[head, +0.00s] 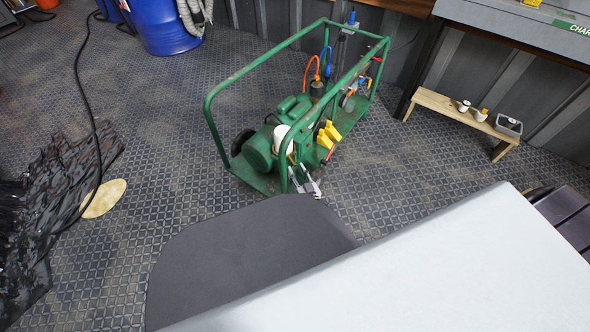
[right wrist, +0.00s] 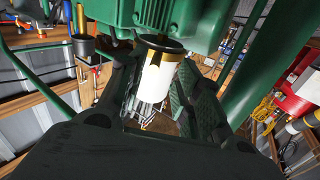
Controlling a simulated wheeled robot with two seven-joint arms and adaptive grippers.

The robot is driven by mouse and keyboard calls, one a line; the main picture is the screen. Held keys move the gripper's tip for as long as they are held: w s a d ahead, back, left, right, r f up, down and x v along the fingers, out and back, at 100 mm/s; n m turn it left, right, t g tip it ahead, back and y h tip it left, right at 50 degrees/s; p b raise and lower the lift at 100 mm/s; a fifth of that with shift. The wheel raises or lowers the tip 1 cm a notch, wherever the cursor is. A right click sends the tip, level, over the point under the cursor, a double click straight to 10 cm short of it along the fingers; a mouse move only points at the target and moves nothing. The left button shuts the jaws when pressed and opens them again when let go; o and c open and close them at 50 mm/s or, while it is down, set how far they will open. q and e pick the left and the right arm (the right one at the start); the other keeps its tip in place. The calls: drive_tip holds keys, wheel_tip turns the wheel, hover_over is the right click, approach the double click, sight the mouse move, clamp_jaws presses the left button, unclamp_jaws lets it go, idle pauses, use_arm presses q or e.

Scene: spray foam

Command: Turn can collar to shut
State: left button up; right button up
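A white can (head: 282,139) stands in the green tube-framed machine (head: 259,153), beside its green motor body. In the right wrist view the can (right wrist: 157,82) is a white cylinder with a yellowish band and a black ring-shaped collar (right wrist: 160,43) at its end, close to the green finned housing. My left gripper is not in view.
Yellow parts (head: 328,134) and hoses sit in the frame beside the can. A wooden bench (head: 458,112) with small containers stands at the right by the wall. A blue drum (head: 165,26) is at the back left.

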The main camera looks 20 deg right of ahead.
drive_tip(key=s, duration=0.7)
drive_tip(key=shift+d, duration=0.15)
drive_tip(key=shift+s+r, duration=0.1)
idle(0.3)
